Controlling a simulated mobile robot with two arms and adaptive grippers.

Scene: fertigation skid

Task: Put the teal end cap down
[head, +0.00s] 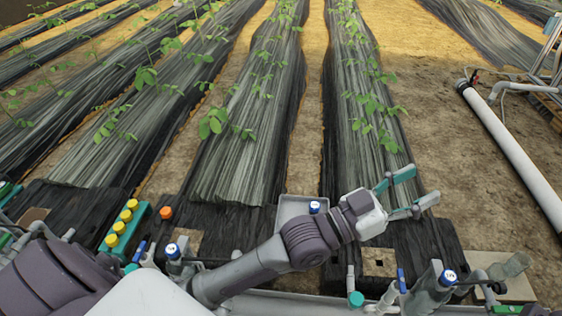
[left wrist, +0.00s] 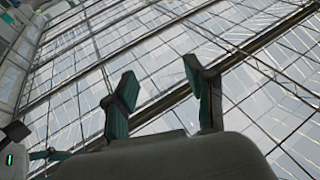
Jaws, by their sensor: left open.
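My left gripper (head: 414,192) reaches in from the left over the black mulch strip, right of the middle. Its teal-padded fingers are spread, with nothing between them. In the left wrist view the gripper (left wrist: 160,98) also shows apart and empty against the glass roof. A small round teal cap (head: 356,299) is at the bottom, below the gripper, beside a white pipe fitting. Another teal round piece (head: 131,268) shows at the lower left. I cannot tell which is the task's end cap. My right gripper is not in view.
A grey tray (head: 291,206) lies partly behind my left arm. A teal block with yellow knobs (head: 124,225) and an orange cap (head: 166,212) are at left. Blue-topped valves (head: 448,277) stand along the front. A long white pipe (head: 515,155) lies at right.

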